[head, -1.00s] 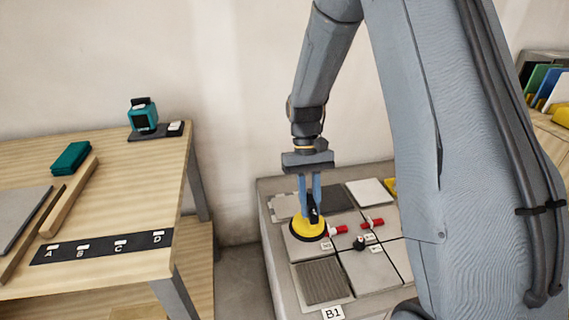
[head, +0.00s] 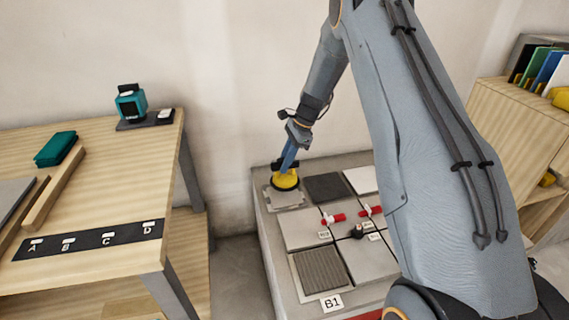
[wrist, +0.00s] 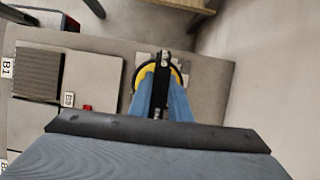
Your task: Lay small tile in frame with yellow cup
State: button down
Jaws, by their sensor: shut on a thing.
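My gripper (head: 290,158) is shut on the black handle of the yellow suction cup (head: 286,181). The cup is over a light grey patch (head: 289,199) with an uneven outline at the slab's back left corner. I cannot tell if the cup touches it or if a small tile is under the cup. In the wrist view, my gripper's blue fingers (wrist: 160,98) partly cover the yellow cup (wrist: 142,76). A brown ribbed square with a pale border (head: 320,270) lies at the slab's front, behind the B1 label.
The grey slab (head: 268,232) carries several flat tiles, a dark tile (head: 325,187), two red-ended pieces (head: 333,219) and a small black knob (head: 357,231). A wooden table (head: 110,195) stands at left, a shelf (head: 500,125) at right. The wall is close behind.

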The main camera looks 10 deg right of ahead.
aim_at(285, 176)
jog(key=shift+f+b, duration=1.75)
jog(key=shift+f, duration=1.35)
jog(key=shift+f, duration=0.15)
jog(key=c, duration=1.6)
grip_release()
jog(key=shift+o, duration=0.2)
